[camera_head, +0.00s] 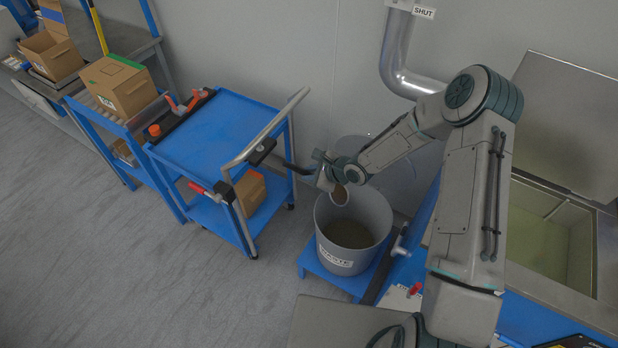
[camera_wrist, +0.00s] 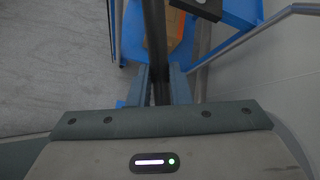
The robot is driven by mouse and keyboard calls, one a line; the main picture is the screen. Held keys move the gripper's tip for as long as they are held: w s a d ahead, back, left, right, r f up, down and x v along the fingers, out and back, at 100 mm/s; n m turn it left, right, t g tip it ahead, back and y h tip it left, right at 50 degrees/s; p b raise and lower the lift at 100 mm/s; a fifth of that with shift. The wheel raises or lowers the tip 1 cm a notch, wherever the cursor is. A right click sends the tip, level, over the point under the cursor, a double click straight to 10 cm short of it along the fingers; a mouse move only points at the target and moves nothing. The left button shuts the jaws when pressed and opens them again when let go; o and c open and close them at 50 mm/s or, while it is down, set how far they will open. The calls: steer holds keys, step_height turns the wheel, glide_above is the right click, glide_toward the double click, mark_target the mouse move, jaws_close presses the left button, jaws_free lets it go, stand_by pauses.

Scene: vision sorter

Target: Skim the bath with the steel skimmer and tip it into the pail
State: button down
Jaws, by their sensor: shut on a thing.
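My gripper (camera_head: 326,172) is shut on the dark handle of the steel skimmer (camera_head: 340,194). The handle sticks out left of the gripper, and the skimmer's small round head hangs below it, over the pail's back rim area. In the wrist view the handle (camera_wrist: 156,40) runs up between my gripper's fingers (camera_wrist: 160,88); the head is hidden there. The grey pail (camera_head: 335,262) with a label stands open below, with murky greenish-brown content inside. The bath (camera_head: 545,235) is at the right, a steel-rimmed tank with greenish liquid, partly hidden by my arm. I cannot tell what the skimmer's head holds.
The pail stands on a low blue platform (camera_head: 312,266). A blue cart (camera_head: 220,120) with a grey push handle and a cardboard box (camera_head: 250,194) on its lower shelf is to the left. A steel lid (camera_head: 570,120) stands raised behind the bath. Floor at lower left is clear.

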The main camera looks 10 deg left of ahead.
steer(key=shift+s+d+f+m+t+b, duration=0.15)
steer(key=shift+t+b, duration=0.4)
steer(key=shift+b, duration=1.55)
steer(key=shift+s+r+m+t+b, duration=0.15)
steer(key=shift+t+b, duration=0.45)
steer(key=shift+b, duration=1.45)
steer(key=shift+s+d+f+m+t+b, duration=0.2)
steer(key=shift+t+b, duration=0.35)
steer(key=shift+b, duration=1.55)
steer(key=t+b, duration=0.1)
steer(key=b, duration=0.3)
steer(key=shift+s+a+m, duration=0.1)
steer(key=shift+s+m, duration=0.1)
steer(key=shift+m, duration=0.1)
steer(key=t+b, duration=0.1)
steer(key=b, duration=0.2)
steer(key=m+t+b, duration=0.1)
steer(key=t+b, duration=0.1)
steer(key=b, duration=0.2)
steer(key=shift+s+f+h+b, duration=0.1)
steer(key=shift+s+h+b, duration=0.2)
steer(key=shift+s, duration=0.1)
